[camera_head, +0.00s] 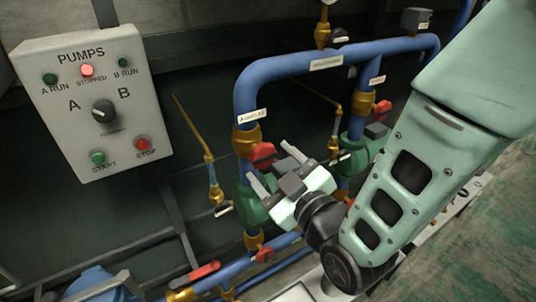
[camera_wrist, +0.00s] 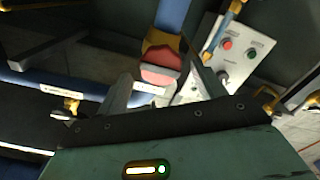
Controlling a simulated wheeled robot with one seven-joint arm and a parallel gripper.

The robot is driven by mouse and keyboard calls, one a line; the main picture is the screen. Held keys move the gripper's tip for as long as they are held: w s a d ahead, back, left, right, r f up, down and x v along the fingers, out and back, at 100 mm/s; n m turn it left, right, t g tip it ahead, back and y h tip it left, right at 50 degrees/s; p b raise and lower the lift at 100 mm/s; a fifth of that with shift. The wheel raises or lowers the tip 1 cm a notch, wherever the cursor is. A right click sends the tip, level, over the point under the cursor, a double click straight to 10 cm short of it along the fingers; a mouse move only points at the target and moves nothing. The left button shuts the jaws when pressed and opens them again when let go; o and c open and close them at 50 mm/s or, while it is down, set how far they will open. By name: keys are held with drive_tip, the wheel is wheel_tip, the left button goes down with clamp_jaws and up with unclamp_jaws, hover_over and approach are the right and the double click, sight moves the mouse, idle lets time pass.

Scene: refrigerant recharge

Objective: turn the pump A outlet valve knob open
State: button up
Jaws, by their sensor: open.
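The pump A outlet valve knob (camera_head: 262,155) is a red knob beside a brass fitting on the left blue riser, below a white label (camera_head: 252,116) that seems to read A outlet. My gripper (camera_head: 275,170) is open, its two fingers pointing toward this knob from the lower right. In the wrist view the red knob (camera_wrist: 160,76) shows ahead, between the two spread fingers (camera_wrist: 160,66), with the brass fitting (camera_wrist: 162,44) behind it. I cannot tell whether either finger touches the knob. My gripper hides part of the green body (camera_head: 248,206) below the knob.
A second red knob (camera_head: 382,110) is on the right riser, close to my arm. The PUMPS panel (camera_head: 95,100) hangs at left with its red STOPPED lamp (camera_head: 87,70) lit. A thin brass-ended line (camera_head: 210,165) stands left of the knob. A red-handled valve (camera_head: 205,270) lies lower left.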

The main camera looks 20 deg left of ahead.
drive_tip(key=shift+x, duration=0.9)
drive_tip(key=shift+c, duration=0.7)
drive_tip(key=shift+s, duration=0.1)
drive_tip(key=c, duration=0.9)
drive_tip(key=shift+o, duration=0.4)
drive_tip(key=n, duration=0.1)
drive_tip(key=n+b, duration=0.1)
drive_tip(key=shift+f+n, duration=0.2)
drive_tip(key=shift+n, duration=0.1)
drive_tip(key=shift+d+r+n+b, duration=0.1)
drive_tip(key=shift+n+b, duration=0.4)
drive_tip(key=shift+n, duration=0.5)
drive_tip(key=shift+c, duration=0.2)
drive_tip(key=shift+n+b, duration=0.45)
drive_tip(key=shift+n, duration=0.25)
drive_tip(key=shift+n+b, duration=0.4)
drive_tip(key=shift+n, duration=1.2)
